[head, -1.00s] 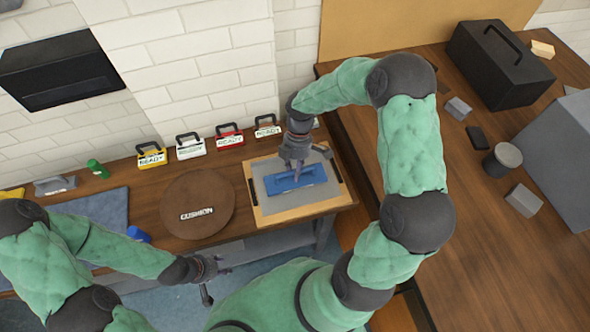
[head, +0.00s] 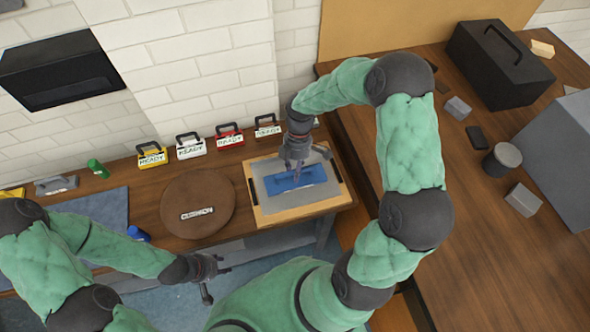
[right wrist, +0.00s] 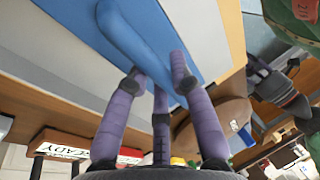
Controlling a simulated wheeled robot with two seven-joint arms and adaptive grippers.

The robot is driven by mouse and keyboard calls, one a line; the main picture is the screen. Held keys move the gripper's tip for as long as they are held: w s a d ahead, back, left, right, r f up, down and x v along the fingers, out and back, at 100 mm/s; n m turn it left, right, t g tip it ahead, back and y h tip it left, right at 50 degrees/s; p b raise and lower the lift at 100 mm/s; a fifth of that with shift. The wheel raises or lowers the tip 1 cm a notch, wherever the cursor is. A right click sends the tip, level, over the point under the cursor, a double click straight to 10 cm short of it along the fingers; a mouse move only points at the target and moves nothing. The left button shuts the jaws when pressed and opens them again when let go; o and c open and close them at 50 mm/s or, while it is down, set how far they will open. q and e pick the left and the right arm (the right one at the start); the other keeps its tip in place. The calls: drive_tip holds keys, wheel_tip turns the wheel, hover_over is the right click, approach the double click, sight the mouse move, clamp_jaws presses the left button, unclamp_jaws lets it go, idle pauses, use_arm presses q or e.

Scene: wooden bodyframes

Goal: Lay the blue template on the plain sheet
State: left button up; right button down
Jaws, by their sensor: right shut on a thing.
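The blue template (head: 312,175) is a flat rectangle with a raised handle bar. It lies on or just above the grey plain sheet (head: 275,207), which is on a wooden board with dark side clips; I cannot tell whether it touches. My right gripper (head: 297,174) is over the template, shut on its handle. In the right wrist view the purple fingers reach the blue template (right wrist: 125,45), with the pale sheet (right wrist: 60,45) behind it. My left gripper (head: 220,279) is in front of the bench, away from the template; its finger opening is unclear.
A round brown cushion (head: 197,205) is left of the board (head: 262,218). Several cases marked READY, such as the red one (head: 229,137), stand along the wall. A table (head: 440,200) with boxes is at right.

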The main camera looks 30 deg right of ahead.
drive_tip(key=c, duration=1)
unclamp_jaws()
drive_tip(key=o, duration=0.6)
drive_tip(key=shift+c, duration=0.2)
drive_tip(key=shift+r+p, duration=2.8)
drive_tip(key=shift+r, duration=0.75)
drive_tip(key=shift+s+f, duration=0.1)
